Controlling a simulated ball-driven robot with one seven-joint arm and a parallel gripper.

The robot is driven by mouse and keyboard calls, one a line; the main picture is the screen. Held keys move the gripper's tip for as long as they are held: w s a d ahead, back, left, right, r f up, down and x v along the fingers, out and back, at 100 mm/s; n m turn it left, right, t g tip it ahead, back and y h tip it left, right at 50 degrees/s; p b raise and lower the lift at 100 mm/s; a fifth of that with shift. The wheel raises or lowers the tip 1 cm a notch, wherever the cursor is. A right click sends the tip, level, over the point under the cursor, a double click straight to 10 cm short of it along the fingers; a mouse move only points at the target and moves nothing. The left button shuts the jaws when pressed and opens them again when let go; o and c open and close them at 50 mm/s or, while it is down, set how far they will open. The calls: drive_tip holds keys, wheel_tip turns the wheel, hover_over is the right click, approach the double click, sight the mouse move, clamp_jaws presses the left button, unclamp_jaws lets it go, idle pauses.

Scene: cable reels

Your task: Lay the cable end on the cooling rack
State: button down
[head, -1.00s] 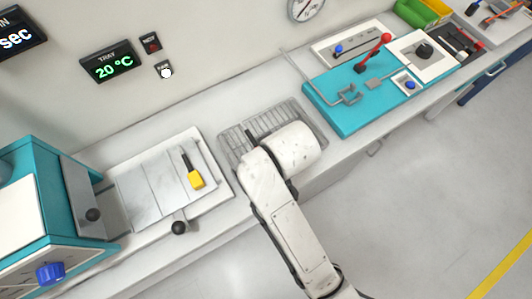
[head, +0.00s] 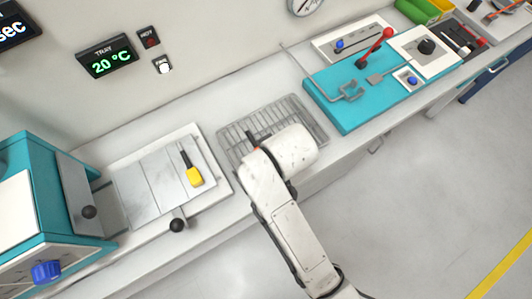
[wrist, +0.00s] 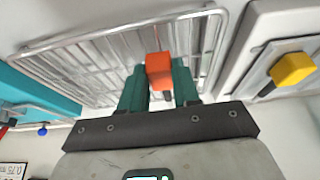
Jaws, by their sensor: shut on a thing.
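My gripper (wrist: 158,76) is shut on an orange block, the cable end (wrist: 159,66), which sits between its green fingers in the wrist view. In the head view my wrist hides most of the gripper; a small dark and orange piece (head: 251,139) shows over the rack. The cooling rack (head: 234,133) is a grey wire grid on the bench. It also fills the upper middle of the wrist view (wrist: 88,66), beyond the fingers. I cannot tell whether the cable end touches the wires. No cable run shows clearly.
Left of the rack is a white tray (head: 219,178) with metal plates and a yellow-handled piece (head: 194,177). A teal machine (head: 25,245) stands at far left. Right of the rack is a teal board (head: 345,118) with a red lever (head: 387,34).

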drive_tip(key=shift+f, duration=0.3)
drive_tip(key=c, duration=0.7)
unclamp_jaws()
drive_tip(key=shift+c, duration=0.2)
drive_tip(key=v, duration=1.1)
drive_tip(key=shift+b, duration=0.4)
drive_tip(key=shift+f, duration=0.1)
